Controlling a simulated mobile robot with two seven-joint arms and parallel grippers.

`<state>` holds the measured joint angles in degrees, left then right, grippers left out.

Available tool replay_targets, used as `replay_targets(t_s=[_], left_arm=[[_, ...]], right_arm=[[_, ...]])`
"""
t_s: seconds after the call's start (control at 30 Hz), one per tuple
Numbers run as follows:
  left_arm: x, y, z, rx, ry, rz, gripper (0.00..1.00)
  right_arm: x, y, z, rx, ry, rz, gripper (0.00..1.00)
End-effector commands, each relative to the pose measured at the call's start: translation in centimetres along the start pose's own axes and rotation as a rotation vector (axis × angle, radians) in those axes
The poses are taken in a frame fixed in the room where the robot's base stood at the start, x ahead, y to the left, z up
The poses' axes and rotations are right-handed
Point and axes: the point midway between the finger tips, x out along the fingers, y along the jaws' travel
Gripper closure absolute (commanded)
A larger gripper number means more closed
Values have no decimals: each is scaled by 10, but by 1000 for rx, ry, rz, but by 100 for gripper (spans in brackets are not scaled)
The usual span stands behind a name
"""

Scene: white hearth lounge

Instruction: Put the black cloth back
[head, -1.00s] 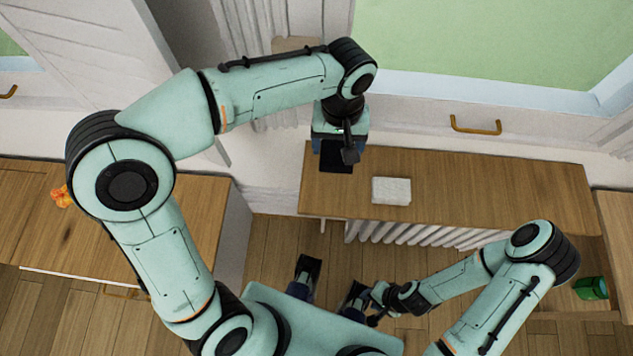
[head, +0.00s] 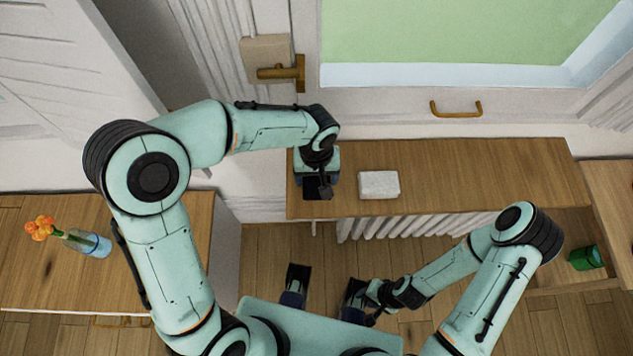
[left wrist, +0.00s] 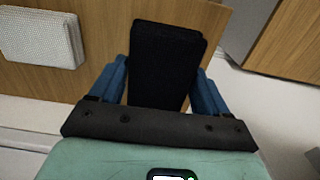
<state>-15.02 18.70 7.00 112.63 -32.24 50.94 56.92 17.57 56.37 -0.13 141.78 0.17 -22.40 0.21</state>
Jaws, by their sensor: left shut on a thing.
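The black cloth (head: 317,187) is a dark, folded rectangle at the left end of the wooden shelf top (head: 470,175). My left gripper (head: 318,180) points down over that end and is shut on the cloth. In the left wrist view, the cloth (left wrist: 165,65) sits between the two blue fingers (left wrist: 163,88) and reaches out past them over the wood. Whether its underside touches the wood is not clear. My right gripper (head: 366,302) is low and near my base, far from the cloth; its jaw opening is too small to tell.
A white folded cloth (head: 379,185) lies just right of the black cloth. A glass vase with orange flowers (head: 87,243) is on the left cabinet. A green cup (head: 586,258) stands at the right. A brass handle (head: 455,109) is behind the shelf, whose right half is clear.

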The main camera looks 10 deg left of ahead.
Motion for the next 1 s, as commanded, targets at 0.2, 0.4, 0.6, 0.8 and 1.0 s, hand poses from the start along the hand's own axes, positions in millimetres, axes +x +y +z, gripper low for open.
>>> replay_targets(t_s=[0.2, 0.4, 0.6, 0.8, 1.0], left_arm=[[27, -1, 0, -1, -4, -2, 52], [43, 0, 0, -1, 0, 0, 52], [43, 0, 0, -1, 0, 1, 52], [46, 0, 0, -1, 0, 0, 0], [45, 0, 0, -1, -1, 0, 0]], right_arm=[[3, 0, -2, -1, 4, -1, 63], [4, 0, -3, -1, 8, -2, 63], [4, 0, -3, -1, 8, -2, 63], [6, 1, -4, -1, 13, -3, 63], [6, 1, -4, -1, 12, -3, 63]])
